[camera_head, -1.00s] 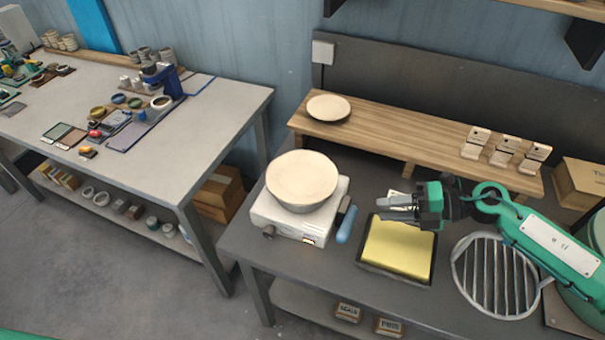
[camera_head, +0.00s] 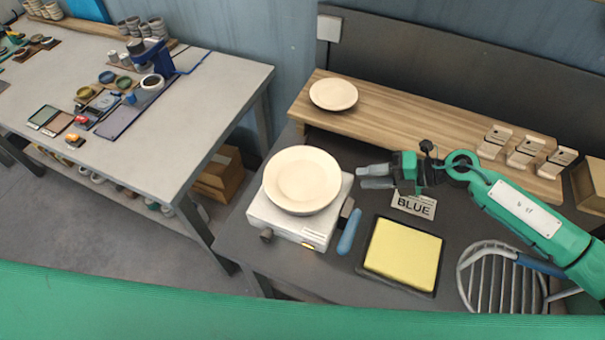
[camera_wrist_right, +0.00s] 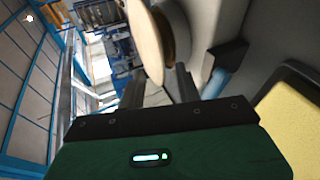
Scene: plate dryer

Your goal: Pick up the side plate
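Two pale round plates are in the head view, and I cannot tell by label which is the side plate. A smaller plate (camera_head: 333,94) lies on the wooden shelf at the back. A larger plate (camera_head: 302,178) sits on top of the white appliance (camera_head: 290,222). My right gripper (camera_head: 362,177) is right of the larger plate, apart from it, with its fingers pointing left. In the right wrist view its fingers (camera_wrist_right: 160,88) are apart with nothing between them. A plate (camera_wrist_right: 145,40) shows nearly edge-on beyond the fingertips. My left gripper is not in view.
A blue-handled tool (camera_head: 349,232) lies beside the appliance. A yellow pad in a dark tray (camera_head: 403,254), a "BLUE" sign (camera_head: 413,205) and a round wire rack (camera_head: 490,285) are nearby. Small wooden stands (camera_head: 526,152) occupy the right of the shelf (camera_head: 420,125).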

